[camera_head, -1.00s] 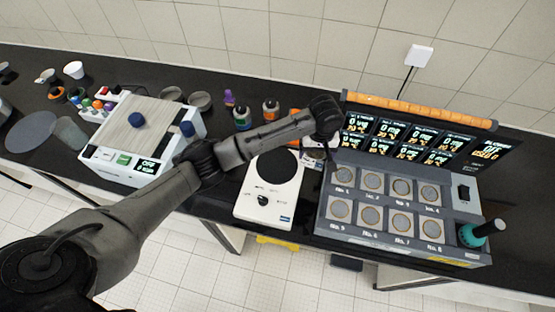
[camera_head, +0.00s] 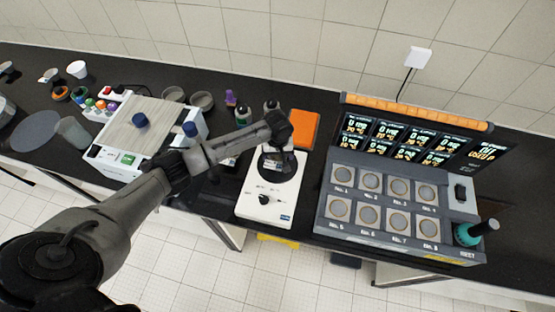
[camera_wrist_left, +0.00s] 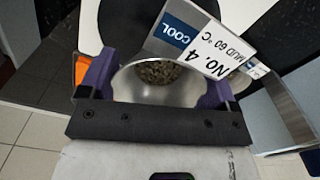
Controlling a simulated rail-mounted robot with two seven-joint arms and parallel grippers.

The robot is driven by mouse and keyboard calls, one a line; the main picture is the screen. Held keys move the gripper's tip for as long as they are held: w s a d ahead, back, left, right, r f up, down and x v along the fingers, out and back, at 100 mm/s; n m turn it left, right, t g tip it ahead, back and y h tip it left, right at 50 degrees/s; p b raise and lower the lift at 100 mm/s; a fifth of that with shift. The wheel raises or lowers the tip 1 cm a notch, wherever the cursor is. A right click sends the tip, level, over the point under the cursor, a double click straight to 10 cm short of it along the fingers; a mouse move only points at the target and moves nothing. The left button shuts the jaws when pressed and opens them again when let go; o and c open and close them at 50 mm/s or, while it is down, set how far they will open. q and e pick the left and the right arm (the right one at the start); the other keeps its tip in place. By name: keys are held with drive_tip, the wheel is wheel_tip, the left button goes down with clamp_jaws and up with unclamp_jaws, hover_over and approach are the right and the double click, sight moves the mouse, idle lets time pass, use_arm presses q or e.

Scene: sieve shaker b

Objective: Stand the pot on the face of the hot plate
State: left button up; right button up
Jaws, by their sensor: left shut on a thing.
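The pot (camera_wrist_left: 165,85) is a shiny metal vessel with dark grains inside. My left gripper (camera_wrist_left: 158,92) is shut on it, with its purple fingers on either side. A tag reading "NO. 4", "MUD 60 °C" and "COOL" stands beside the pot's rim and covers part of the view. The hot plate (camera_head: 255,205) is a white unit with a knob and a round black face (camera_head: 267,172). In the head view my left gripper (camera_head: 277,158) is over that face and hides part of it. I cannot tell whether the pot touches the face. My right gripper is not in view.
A grey block heater (camera_head: 325,225) with round wells and lit displays stands right of the hot plate. An orange mat (camera_head: 303,130) lies behind it. A white shaker (camera_head: 105,155) stands to the left. Small bottles (camera_head: 243,113) stand behind my arm.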

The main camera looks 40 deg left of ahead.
sight(278, 159)
use_arm(q)
drive_tip(key=shift+f, duration=2.05)
drive_tip(key=shift+f, duration=0.15)
drive_tip(key=o, duration=0.8)
